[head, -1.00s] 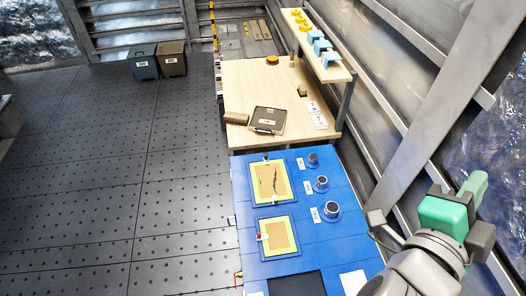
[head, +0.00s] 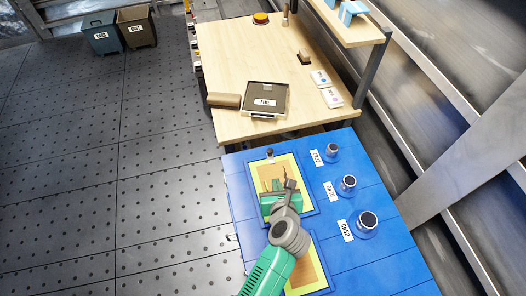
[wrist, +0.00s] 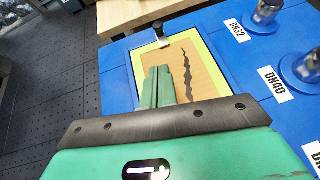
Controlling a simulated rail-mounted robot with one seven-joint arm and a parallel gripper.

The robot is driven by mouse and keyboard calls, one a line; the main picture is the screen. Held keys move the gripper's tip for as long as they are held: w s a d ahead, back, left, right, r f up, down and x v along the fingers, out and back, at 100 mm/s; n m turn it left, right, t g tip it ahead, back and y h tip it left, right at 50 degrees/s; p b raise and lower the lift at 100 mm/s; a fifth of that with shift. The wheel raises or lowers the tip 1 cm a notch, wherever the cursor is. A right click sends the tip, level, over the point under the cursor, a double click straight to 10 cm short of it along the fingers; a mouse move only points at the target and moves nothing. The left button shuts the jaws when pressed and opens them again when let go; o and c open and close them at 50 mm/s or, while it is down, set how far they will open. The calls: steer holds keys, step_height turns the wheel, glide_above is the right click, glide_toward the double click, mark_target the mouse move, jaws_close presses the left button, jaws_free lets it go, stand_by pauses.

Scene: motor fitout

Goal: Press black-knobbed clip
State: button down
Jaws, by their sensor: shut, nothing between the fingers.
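The black-knobbed clip (head: 270,153) sits at the far edge of the upper yellow-bordered panel (head: 303,170). In the wrist view the clip's black knob (wrist: 158,27) stands upright above a pale metal piece. My gripper (head: 276,186) is over this panel, on the near side of the clip and apart from it. In the wrist view my green gripper fingers (wrist: 158,72) are together and empty, pointing toward the clip. The panel's brown sheet (wrist: 205,70) carries a jagged dark line. My gripper and arm cover part of both panels in the head view.
A second yellow-bordered panel (head: 320,262) lies nearer on the blue table (head: 380,255). Several capped cylinders, such as the DN50 one (head: 367,221), stand along the right. A wooden table (head: 240,60) with a dark tray (head: 267,98) is beyond.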

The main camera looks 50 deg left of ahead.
steer(key=shift+d, duration=0.2)
steer(key=b, duration=0.4)
glide_toward(271, 154)
steer(key=f, duration=0.1)
steer(key=a+f, duration=0.1)
steer(key=f, duration=0.1)
steer(key=shift+w+a, duration=0.1)
steer(key=shift+w, duration=0.1)
steer(key=w+a+b, duration=0.1)
steer(key=w+a, duration=0.1)
steer(key=shift+w+a, duration=0.15)
steer(key=shift+a, duration=0.25)
steer(key=shift+w+a+r+b, duration=0.15)
steer(key=shift+w+a+b, duration=0.05)
steer(key=shift+a+b, duration=0.1)
